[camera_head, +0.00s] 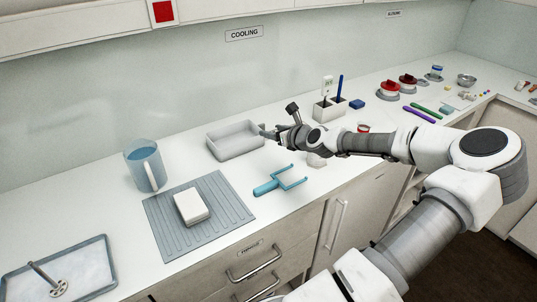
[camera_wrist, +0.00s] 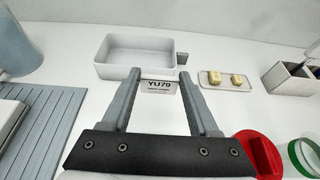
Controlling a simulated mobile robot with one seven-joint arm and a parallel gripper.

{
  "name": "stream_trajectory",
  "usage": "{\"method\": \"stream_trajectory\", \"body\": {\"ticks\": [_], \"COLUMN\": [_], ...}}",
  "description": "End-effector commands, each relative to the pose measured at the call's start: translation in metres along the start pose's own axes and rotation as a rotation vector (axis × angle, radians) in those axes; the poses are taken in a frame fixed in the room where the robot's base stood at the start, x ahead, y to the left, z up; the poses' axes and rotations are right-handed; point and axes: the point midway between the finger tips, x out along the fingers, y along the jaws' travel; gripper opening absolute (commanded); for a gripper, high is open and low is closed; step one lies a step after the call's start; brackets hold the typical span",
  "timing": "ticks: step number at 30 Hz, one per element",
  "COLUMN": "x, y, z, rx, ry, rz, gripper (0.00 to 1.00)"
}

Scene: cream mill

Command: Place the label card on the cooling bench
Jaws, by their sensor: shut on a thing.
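The label card (camera_wrist: 158,86), small and white with the dark print "YU79", sits between the fingertips of my gripper (camera_wrist: 159,77) in the wrist view. The fingers are shut on its sides. In the head view my gripper (camera_head: 268,132) is over the white bench (camera_head: 335,173), just right of a pale tray; the card cannot be made out there. The sign "COOLING" (camera_head: 244,33) is on the wall above this stretch of bench. In the wrist view the card appears just in front of the tray (camera_wrist: 112,66). Its height above the bench is hard to tell.
A small dish (camera_wrist: 226,87) with two yellowish blocks, a dark-slotted holder (camera_head: 322,112) and a red item (camera_wrist: 260,153) are to the right.

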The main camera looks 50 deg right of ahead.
Motion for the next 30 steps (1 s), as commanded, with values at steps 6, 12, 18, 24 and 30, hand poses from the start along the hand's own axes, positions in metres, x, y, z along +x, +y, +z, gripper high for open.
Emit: {"method": "stream_trajectory", "body": {"ticks": [6, 12, 18, 24, 30], "x": [0.017, 0.029, 0.032, 0.041, 0.048], "y": [0.053, 0.09, 0.103, 0.103, 0.103], "z": [-0.027, -0.047, -0.054, -0.074, -0.091], "rx": [-0.007, -0.004, -0.001, 0.0, -0.002], "ry": [0.004, 0.002, 0.0, 0.001, -0.001], "rz": [0.009, 0.006, 0.003, 0.003, 0.002], "gripper": [0.1, 0.1, 0.1, 0.1, 0.1]}}
